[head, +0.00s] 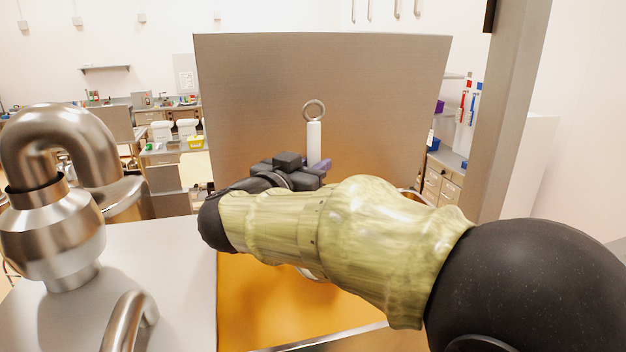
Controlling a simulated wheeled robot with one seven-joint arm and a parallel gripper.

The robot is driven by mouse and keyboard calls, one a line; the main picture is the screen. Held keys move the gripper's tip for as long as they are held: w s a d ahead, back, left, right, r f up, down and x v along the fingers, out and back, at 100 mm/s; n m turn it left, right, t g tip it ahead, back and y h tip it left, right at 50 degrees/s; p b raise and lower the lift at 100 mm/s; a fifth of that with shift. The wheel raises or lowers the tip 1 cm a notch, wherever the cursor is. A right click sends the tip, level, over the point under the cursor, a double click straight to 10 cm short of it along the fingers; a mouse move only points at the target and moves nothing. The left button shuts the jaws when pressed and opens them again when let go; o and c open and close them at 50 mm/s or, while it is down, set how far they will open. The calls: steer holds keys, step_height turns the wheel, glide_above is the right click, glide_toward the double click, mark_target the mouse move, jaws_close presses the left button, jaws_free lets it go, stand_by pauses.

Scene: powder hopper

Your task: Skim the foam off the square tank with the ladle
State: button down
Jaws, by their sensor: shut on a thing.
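The ladle's white handle (314,143) stands upright with a metal ring at its top. My gripper (312,168) is shut on this handle. Its fingertips are partly hidden by its own dark body. The square tank (335,338) lies below my arm, with an orange-gold surface inside. A small pale curved shape (308,274) shows under my arm; I cannot tell whether it is the ladle's bowl or foam. My arm hides much of the tank's middle, and I can make out no clear foam patch.
A tall steel panel (320,75) stands upright behind the tank. A bent steel pipe (60,190) and a curved handle (130,320) rise from the steel top at left. A steel post (508,110) stands at right. Lab benches are far behind.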

steer(key=shift+r, duration=0.95)
